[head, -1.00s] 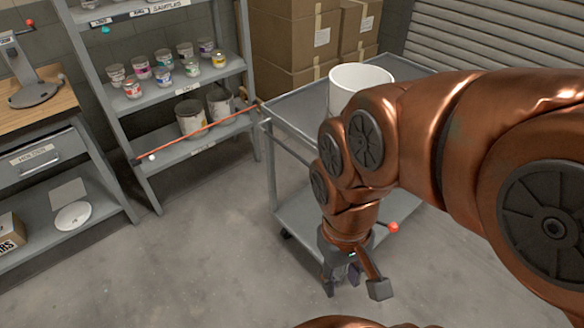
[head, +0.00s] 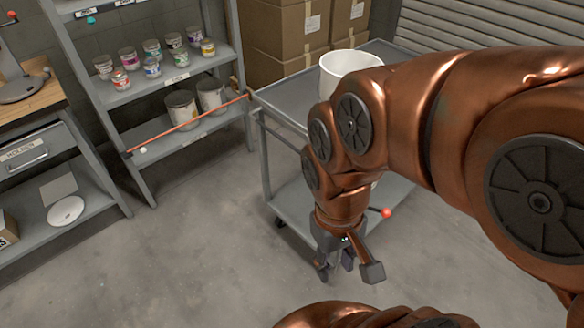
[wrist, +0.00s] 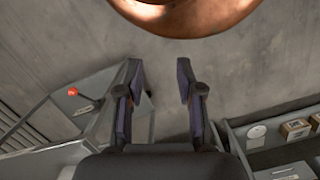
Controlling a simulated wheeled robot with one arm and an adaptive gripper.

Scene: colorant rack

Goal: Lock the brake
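The brake lever is a short dark rod with a red ball knob (head: 386,212) on the grey cart (head: 262,163). In the head view the knob shows just right of my wrist, above my gripper (head: 346,270). In the wrist view the red knob (wrist: 72,91) and its rod lie to the left of my gripper (wrist: 159,80), on the cart's side. The two fingers stand apart with only bare floor showing between them. The gripper is open, empty and apart from the knob. My arm hides part of the cart.
A white bucket (head: 346,68) stands on the cart's top. A rack (head: 165,86) with several small tins and a red bar across it stands at the left. Cardboard boxes (head: 285,35) are behind the cart. The floor (head: 190,250) in front is clear.

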